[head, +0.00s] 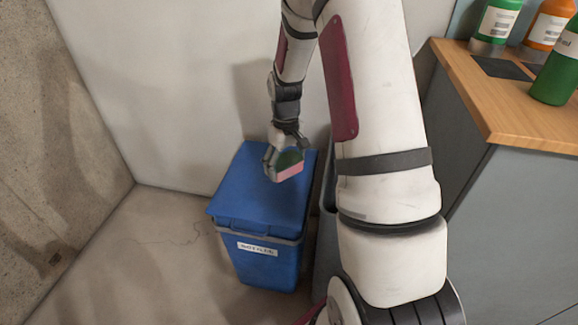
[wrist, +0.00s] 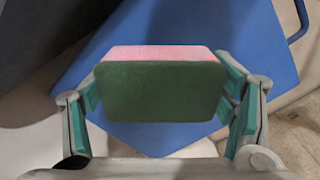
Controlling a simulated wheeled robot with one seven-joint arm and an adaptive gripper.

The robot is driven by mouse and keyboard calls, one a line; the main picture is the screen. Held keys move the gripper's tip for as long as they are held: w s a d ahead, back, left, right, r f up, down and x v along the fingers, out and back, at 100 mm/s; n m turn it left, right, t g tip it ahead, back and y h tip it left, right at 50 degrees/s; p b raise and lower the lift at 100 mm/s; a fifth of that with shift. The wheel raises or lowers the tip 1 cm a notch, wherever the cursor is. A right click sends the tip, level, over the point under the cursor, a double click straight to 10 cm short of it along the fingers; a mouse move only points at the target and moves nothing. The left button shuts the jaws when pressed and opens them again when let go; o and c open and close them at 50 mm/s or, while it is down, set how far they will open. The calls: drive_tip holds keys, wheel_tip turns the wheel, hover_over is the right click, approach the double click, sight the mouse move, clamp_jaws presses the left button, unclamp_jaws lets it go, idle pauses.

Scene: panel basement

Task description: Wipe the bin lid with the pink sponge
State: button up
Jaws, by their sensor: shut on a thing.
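The blue bin stands on the floor with its blue lid (head: 247,196) closed and a white label (head: 257,249) on its front. My gripper (head: 284,166) is over the lid and shut on the sponge (head: 289,172). The sponge is pink with a dark green side. In the wrist view the sponge (wrist: 160,88) sits between the two fingers, its green face toward the camera and a pink strip along its top. The blue lid (wrist: 225,40) shows behind it. I cannot tell whether the sponge touches the lid.
A grey bin (head: 326,225) stands right beside the blue bin, partly hidden by my arm. A cabinet with a wooden top (head: 500,103) at the right holds green bottles (head: 558,70) and an orange bottle (head: 548,25). Walls close in behind and left. The floor (head: 150,260) at front left is clear.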

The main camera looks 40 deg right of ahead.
drive_tip(key=shift+r+p, duration=0.75)
drive_tip(key=shift+r, duration=0.5)
